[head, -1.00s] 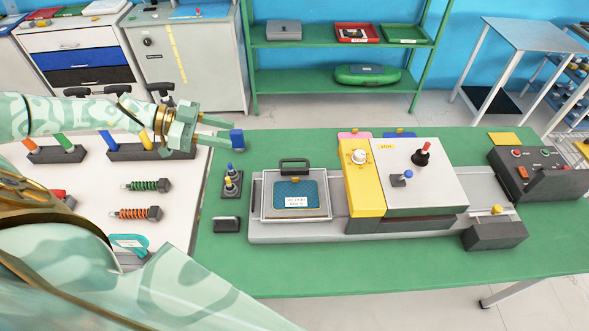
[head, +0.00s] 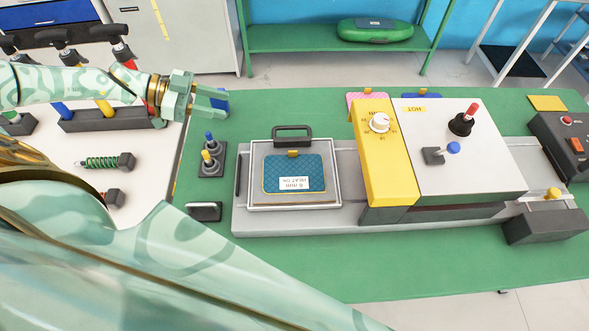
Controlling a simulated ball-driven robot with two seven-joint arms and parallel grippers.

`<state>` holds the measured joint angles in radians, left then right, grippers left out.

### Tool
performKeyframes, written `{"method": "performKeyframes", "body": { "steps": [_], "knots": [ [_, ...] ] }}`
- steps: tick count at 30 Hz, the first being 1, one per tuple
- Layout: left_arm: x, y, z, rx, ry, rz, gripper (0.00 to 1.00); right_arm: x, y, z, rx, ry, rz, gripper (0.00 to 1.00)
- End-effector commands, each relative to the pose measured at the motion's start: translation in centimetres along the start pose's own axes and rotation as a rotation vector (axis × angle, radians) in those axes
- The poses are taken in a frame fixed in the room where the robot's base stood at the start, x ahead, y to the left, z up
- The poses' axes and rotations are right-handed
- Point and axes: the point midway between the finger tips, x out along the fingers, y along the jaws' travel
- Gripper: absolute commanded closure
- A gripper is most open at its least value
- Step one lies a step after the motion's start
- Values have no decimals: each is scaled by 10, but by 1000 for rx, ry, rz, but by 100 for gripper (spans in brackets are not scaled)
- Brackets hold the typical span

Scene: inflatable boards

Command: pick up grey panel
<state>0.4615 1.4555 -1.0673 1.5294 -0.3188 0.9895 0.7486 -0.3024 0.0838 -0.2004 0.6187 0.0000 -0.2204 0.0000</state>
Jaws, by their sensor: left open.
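A grey panel (head: 325,188) lies flat in a pale-rimmed frame at the left end of the long grey machine. A blue textured patch (head: 283,172) with a white label and a small yellow tab lies on it. A dark handle (head: 292,130) stands at its far edge. My left gripper (head: 216,103) is open, up and left of the panel and clear of it. A small blue piece shows at its fingertips; I cannot tell whether it belongs to the gripper. My right gripper is out of view.
A yellow block with a white dial (head: 379,122) and a white housing with levers (head: 470,155) stand right of the panel. A small switch box (head: 211,160) and a dark block (head: 204,211) sit to its left. The green table (head: 330,265) is clear in front.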

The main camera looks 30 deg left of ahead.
Motion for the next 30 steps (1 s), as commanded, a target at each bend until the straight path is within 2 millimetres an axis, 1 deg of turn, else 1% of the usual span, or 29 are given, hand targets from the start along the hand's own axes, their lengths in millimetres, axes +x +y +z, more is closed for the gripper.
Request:
{"method": "performKeyframes", "body": {
  "steps": [1,4,7,11,14,18,21,24,28,30],
  "knots": [
    [10,0,25,-8,-5,3,58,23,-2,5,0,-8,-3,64],
    [20,0,48,-16,-11,7,58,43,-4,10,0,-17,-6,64],
    [25,0,59,-20,-13,9,58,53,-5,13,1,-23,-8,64],
    [39,0,60,-21,-10,10,58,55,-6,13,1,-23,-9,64],
    [60,1,58,-18,-9,11,58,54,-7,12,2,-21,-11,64],
    [96,1,59,-19,-9,11,58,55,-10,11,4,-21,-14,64],
    [116,1,59,-19,-10,10,58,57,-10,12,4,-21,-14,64],
    [129,1,60,-19,-12,9,58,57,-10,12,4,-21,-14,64],
    [138,2,60,-20,-12,9,58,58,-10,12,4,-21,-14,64],
    [147,3,61,-20,-12,10,58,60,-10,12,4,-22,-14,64]
  ]
}}
